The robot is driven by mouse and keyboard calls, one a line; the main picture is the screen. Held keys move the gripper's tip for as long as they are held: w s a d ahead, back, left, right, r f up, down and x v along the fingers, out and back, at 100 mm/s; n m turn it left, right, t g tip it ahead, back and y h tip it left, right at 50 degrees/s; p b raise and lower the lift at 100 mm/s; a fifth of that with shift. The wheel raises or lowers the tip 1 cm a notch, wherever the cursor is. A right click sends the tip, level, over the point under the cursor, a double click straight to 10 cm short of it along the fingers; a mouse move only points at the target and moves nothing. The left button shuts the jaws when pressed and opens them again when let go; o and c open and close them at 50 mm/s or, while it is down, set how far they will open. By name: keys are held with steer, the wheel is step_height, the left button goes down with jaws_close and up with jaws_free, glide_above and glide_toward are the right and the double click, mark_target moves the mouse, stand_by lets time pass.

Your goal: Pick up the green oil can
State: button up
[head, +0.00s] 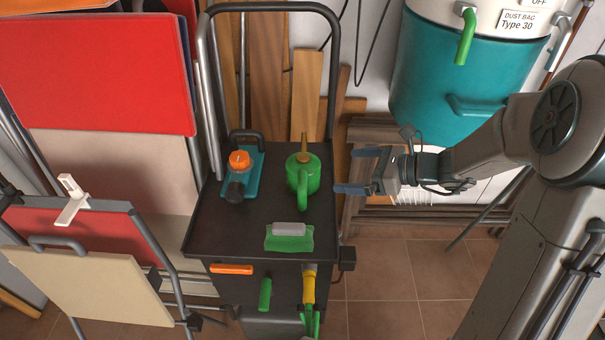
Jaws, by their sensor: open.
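The green oil can (302,172) stands upright on the dark top of a cart (260,218), right of its middle. It has a brass-coloured spout pointing to the back and a green handle toward the front. My gripper (352,171) reaches in from the right, its blue fingers open and pointing left toward the can. The fingers are just right of the can with a small gap, near the cart's right edge. Nothing is between them.
A teal tool with an orange knob (239,160) stands left of the can. A green cloth with a grey block (289,236) lies in front. The cart's tall handle (334,80) rises behind. A teal dust collector (450,70) stands back right.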

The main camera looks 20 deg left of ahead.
mark_target(319, 171)
steer(key=x, duration=0.5)
steer(key=shift+a+f, duration=0.1)
steer(key=shift+s+x, duration=0.1)
steer(key=shift+x, duration=1.25)
steer(key=shift+s+x, duration=0.15)
steer(key=shift+x, duration=1.2)
steer(key=c, duration=1.2)
steer(key=shift+c, duration=0.2)
step_height(319, 171, up, 4)
steer(key=shift+r, duration=0.15)
steer(key=w+r+p+v, duration=0.1)
steer(key=w+v, duration=0.1)
steer(key=v, duration=1.1)
steer(key=shift+s+r, duration=0.25)
steer(key=shift+r, duration=0.15)
